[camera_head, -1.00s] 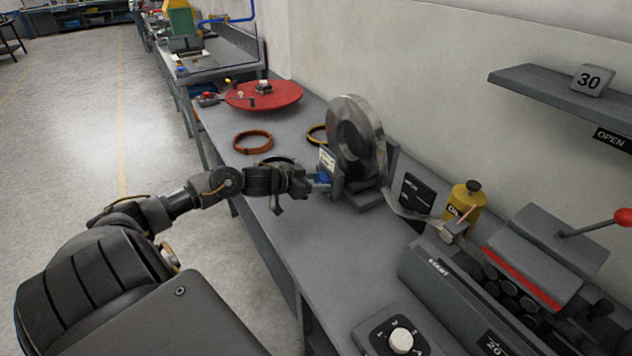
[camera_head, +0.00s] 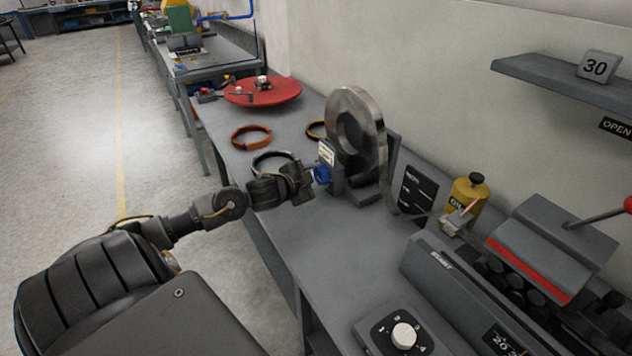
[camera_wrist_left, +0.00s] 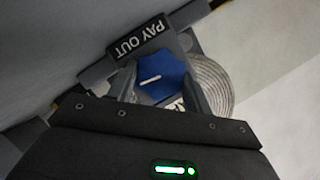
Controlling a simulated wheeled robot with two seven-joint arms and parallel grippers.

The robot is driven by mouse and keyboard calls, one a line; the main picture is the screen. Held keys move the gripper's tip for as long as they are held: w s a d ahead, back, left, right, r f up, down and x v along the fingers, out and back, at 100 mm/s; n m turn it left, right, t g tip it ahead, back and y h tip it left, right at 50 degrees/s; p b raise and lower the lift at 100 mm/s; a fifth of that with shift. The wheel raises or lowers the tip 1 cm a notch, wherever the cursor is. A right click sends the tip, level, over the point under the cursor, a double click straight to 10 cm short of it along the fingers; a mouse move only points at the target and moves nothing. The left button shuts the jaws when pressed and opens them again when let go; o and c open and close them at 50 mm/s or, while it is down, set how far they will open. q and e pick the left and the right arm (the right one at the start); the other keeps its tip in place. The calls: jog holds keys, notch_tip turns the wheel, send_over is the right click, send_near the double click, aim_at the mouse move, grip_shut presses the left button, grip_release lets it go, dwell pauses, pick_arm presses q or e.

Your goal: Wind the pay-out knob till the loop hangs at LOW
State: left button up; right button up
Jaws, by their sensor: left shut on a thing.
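The blue pay-out knob (camera_head: 322,174) is on the front of the coil stand, and shows close up in the left wrist view (camera_wrist_left: 166,75) with a white line on its face. My left gripper (camera_head: 312,181) is shut on it, one finger on each side. The grey metal coil (camera_head: 359,128) stands upright on its stand. Its strip (camera_head: 393,195) runs down from the coil, curves in a loop and rises to the straightener at right. A black level board (camera_head: 419,193) stands behind the loop; its marks are too small to read. My right gripper is not in view.
A yellow oil can (camera_head: 468,195) and the grey roller straightener (camera_head: 548,250) stand right of the loop. A dial box (camera_head: 403,336) sits at the front. Several rings and a red turntable (camera_head: 262,92) lie farther back. The bench middle is clear.

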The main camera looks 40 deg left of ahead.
pick_arm(q)
jog(key=shift+d+f+m+b, duration=0.1)
jog(key=shift+f+m+b, duration=0.1)
jog(key=shift+m+b, duration=0.25)
jog(key=shift+y+b, duration=0.3)
jog(key=shift+r+m+t, duration=0.1)
jog(key=shift+m+t, duration=0.2)
jog(key=shift+m, duration=0.05)
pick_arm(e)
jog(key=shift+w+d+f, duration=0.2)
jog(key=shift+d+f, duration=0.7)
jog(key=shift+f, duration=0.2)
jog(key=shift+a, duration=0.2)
pick_arm(q)
jog(key=o, duration=1)
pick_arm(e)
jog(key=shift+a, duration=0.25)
